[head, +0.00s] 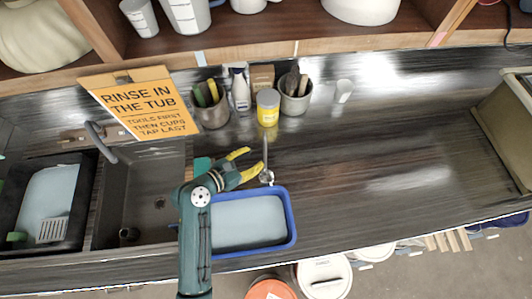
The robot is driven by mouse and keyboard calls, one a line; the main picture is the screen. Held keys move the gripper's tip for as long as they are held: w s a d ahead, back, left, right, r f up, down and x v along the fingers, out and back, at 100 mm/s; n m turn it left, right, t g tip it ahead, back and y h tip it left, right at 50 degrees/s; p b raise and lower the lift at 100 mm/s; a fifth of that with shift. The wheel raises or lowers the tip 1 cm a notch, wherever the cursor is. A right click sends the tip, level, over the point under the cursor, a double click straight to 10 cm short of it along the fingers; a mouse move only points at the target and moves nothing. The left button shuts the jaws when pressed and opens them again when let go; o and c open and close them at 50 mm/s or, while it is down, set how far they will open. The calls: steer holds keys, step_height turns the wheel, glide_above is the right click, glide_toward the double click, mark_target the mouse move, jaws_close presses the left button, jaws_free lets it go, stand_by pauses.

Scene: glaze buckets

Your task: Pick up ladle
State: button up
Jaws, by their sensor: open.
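The ladle (265,158) is thin and grey. Its handle points to the back of the counter and its small round end is at the back rim of the blue tub (291,222). I cannot tell whether that end rests on the rim or stands just behind it. My gripper (246,163) has yellow fingers, spread apart and empty. It is just left of the ladle, with its fingertips pointing right at the handle. A small gap shows between the fingertips and the handle.
Two tool pots (213,112) (294,103), a white bottle (240,90) and a yellow jar (267,108) stand along the back. A sink (150,200) and dark tub (75,215) are left, under an orange sign (140,100). The counter's right side (400,160) is clear.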

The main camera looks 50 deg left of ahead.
mark_target(265, 154)
steer(key=x, duration=0.6)
steer(key=shift+s+d+f, duration=0.1)
steer(key=shift+s+f, duration=0.15)
steer(key=shift+f, duration=0.15)
steer(key=shift+c, duration=0.2)
jaws_close()
